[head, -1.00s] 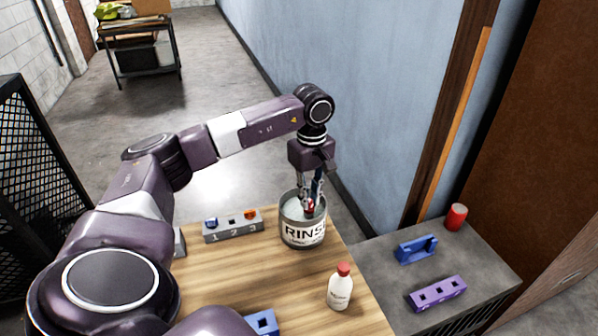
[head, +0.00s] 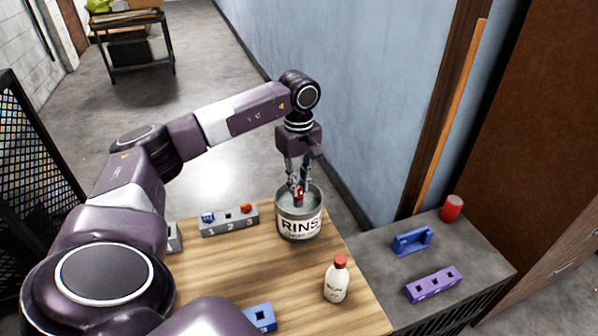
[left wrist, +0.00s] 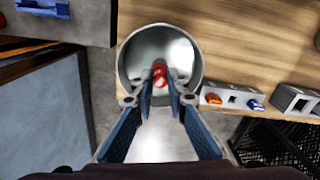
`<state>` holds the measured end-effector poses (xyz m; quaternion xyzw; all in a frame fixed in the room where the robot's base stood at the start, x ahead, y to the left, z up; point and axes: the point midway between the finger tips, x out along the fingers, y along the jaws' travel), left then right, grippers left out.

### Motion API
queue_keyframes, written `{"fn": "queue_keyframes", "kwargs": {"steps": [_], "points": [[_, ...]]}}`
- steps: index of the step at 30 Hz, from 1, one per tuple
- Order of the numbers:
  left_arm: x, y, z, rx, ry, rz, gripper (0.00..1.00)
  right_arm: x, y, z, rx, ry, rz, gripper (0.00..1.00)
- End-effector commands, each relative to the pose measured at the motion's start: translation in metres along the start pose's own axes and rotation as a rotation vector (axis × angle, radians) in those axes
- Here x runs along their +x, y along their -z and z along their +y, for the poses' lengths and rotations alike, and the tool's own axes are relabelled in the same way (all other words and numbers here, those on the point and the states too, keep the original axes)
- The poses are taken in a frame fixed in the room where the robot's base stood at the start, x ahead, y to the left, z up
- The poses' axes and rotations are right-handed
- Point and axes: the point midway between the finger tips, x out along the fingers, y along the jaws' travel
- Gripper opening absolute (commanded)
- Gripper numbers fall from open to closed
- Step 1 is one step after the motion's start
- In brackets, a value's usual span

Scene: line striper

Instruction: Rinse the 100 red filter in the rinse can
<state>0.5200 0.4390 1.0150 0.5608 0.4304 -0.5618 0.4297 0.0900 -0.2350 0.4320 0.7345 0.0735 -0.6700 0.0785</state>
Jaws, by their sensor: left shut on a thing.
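My left gripper (head: 298,184) points down at the rinse can and is shut on the red filter (head: 298,194). The red filter also shows between the fingertips in the left wrist view (left wrist: 160,75). The rinse can (head: 299,228) is a grey metal can with a white "RINS" label, standing at the table's far right corner. The filter and fingertips lie within the outline of the can's open mouth (left wrist: 124,75). I cannot tell how deep the filter sits or whether it touches liquid. My right gripper is not in view.
Left of the can is a grey rack (head: 229,222) numbered 1 2 3, with blue and orange pieces and an empty middle slot. A white bottle (head: 336,280) with a red cap stands in front. A grey side surface holds blue (head: 411,242) and purple (head: 433,284) holders and a red cylinder (head: 451,208).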

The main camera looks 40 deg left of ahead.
Motion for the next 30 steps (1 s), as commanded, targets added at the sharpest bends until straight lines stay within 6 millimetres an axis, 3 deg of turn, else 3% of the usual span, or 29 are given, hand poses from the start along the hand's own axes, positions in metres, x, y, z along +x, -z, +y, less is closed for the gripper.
{"fn": "queue_keyframes", "kwargs": {"steps": [3, 30], "points": [[-0.020, 0.000, 0.001, 0.000, -0.003, 0.000, 0.00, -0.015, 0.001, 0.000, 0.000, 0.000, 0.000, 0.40], [-0.123, 0.000, 0.000, 0.000, -0.002, 0.000, 0.00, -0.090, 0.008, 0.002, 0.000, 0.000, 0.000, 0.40]]}}
